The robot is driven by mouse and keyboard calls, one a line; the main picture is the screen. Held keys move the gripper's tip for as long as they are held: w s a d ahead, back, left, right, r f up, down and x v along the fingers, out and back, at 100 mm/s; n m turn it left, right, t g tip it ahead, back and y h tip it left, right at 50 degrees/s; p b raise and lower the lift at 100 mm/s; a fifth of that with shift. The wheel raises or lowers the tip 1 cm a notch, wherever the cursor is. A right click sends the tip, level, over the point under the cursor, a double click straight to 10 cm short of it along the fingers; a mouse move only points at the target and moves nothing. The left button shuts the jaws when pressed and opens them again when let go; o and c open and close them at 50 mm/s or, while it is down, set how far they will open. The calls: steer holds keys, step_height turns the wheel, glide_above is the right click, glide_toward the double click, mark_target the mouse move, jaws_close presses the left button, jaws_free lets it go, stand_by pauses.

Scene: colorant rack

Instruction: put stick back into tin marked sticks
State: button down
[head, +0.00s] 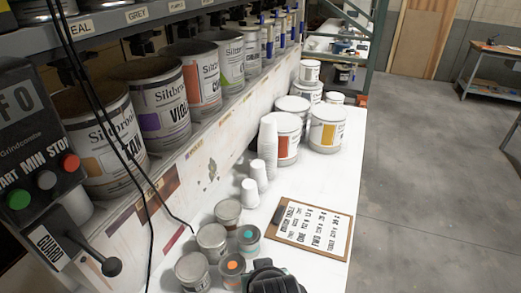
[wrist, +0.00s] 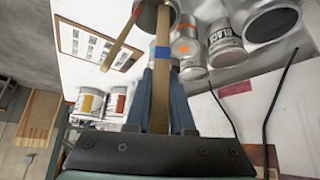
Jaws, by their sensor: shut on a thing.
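My gripper (wrist: 161,70) is shut on a wooden stick (wrist: 160,105), which runs lengthwise between the two blue fingers in the wrist view. A blue band shows across the stick near the fingertips. The stick's far end overlaps a small tin (wrist: 167,14) at the top edge; I cannot tell whether it is inside or only in front of it. A second thin stick (wrist: 122,35) slants beside that tin. I cannot read a "sticks" marking on any tin. In the head view my gripper (head: 273,277) is a dark shape at the bottom edge, with its stick hidden.
Several small tins crowd the bench by my gripper, one orange-topped (head: 232,266) and one teal-topped (head: 248,236). A clipboard (head: 312,228) lies to the right. Paper cups (head: 268,150) and white pails (head: 327,128) stand farther back. Black cables (head: 120,150) hang at left.

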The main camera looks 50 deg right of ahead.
steer(key=shift+w+d+f+b, duration=0.1)
steer(key=shift+f+b, duration=0.5)
steer(key=shift+f, duration=0.4)
steer(key=shift+w+d+f+b, duration=0.15)
steer(key=shift+f+b, duration=0.4)
steer(key=shift+f, duration=0.5)
steer(key=shift+w+d+f+b, duration=0.1)
steer(key=shift+f+b, duration=0.5)
steer(key=shift+f, duration=0.4)
steer(key=c, duration=0.7)
jaws_free()
steer(key=shift+a+r, duration=0.1)
steer(key=b+v, duration=0.1)
steer(key=v, duration=1.1)
steer(key=shift+s+r, duration=0.15)
steer(key=shift+r, duration=0.2)
steer(key=shift+a, duration=0.1)
